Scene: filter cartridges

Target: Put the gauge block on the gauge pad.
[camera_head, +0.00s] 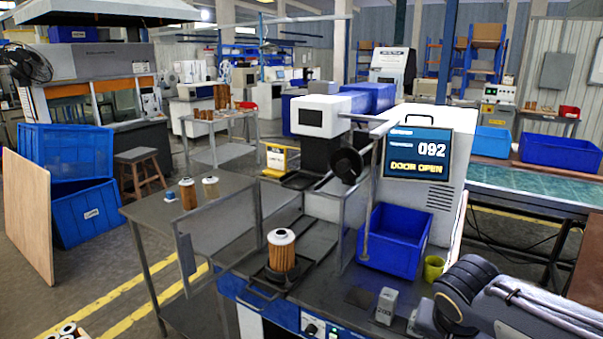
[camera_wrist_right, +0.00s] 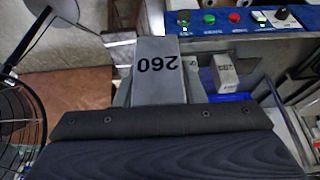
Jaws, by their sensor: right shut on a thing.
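A grey block marked 260, the gauge block (camera_wrist_right: 158,72), fills the middle of the right wrist view. My right gripper (camera_wrist_right: 158,98) is shut on it, with a finger on either side. A smaller-looking pale block with dark marks (camera_wrist_right: 226,74) stands beyond it to the right. In the head view a grey marked block (camera_head: 386,306) shows just left of my right gripper (camera_head: 414,320); I cannot tell which of the two it is. A flat dark square, likely the gauge pad (camera_head: 359,297), lies on the bench left of that block. My left gripper is not in view.
A blue bin (camera_head: 394,240) and a yellow cup (camera_head: 433,268) stand behind the block. A filter cartridge (camera_head: 281,250) sits in a fixture on the bench (camera_head: 330,285). The button panel (camera_wrist_right: 235,22) runs along the bench front. The machine screen (camera_head: 418,152) reads DOOR OPEN.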

